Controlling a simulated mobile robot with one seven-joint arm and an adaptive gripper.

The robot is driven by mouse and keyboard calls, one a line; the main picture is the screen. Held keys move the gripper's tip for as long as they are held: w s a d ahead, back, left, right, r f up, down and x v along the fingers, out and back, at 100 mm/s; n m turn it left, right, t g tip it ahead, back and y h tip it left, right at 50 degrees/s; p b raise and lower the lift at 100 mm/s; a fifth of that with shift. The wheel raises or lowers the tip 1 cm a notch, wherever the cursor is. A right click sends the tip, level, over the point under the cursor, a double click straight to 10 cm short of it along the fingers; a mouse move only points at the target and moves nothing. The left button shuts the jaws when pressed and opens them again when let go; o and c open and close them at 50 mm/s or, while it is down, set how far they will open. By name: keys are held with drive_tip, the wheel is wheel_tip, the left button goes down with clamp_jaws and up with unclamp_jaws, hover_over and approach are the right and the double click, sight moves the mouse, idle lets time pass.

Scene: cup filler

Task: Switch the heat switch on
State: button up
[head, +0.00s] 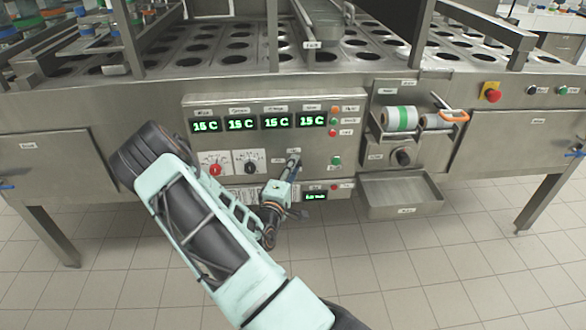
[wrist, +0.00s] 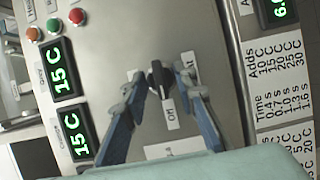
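The heat switch, a small black rotary knob (wrist: 158,76), sits on the steel panel in the wrist view. A white label reading "Off" lies beside it, and another label behind a finger is mostly hidden. My gripper (wrist: 160,84) has its two fingers apart, one on each side of the knob. I cannot tell whether either fingertip touches it. In the head view my gripper (head: 292,170) is at the lower middle of the control panel (head: 225,106) and hides the knob.
Green displays reading 15 C (head: 241,124) run along the panel's top. Red and black dials (head: 215,169) are left of my gripper. Indicator lights (head: 333,121) are to the right. A steel tray (head: 400,191) juts out at the lower right. The floor in front is clear.

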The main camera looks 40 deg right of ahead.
drive_tip(key=shift+c, duration=0.2)
clamp_jaws()
drive_tip(key=shift+r, duration=0.1)
drive_tip(key=shift+s+d+r+m+t+y+b, duration=0.15)
drive_tip(key=shift+m+y+b, duration=0.85)
drive_tip(key=shift+m, duration=1.25)
drive_tip(key=shift+f+m+t+y+b, duration=0.15)
drive_tip(key=shift+m+y+b, duration=0.4)
drive_tip(key=shift+m+y, duration=1.3)
drive_tip(key=shift+s+d+r+m+t+y+b, duration=0.15)
drive_tip(key=shift+m+y+b, duration=0.65)
drive_tip(key=shift+m, duration=1.8)
drive_tip(key=shift+w, duration=0.15)
drive_tip(key=shift+o, duration=0.2)
unclamp_jaws()
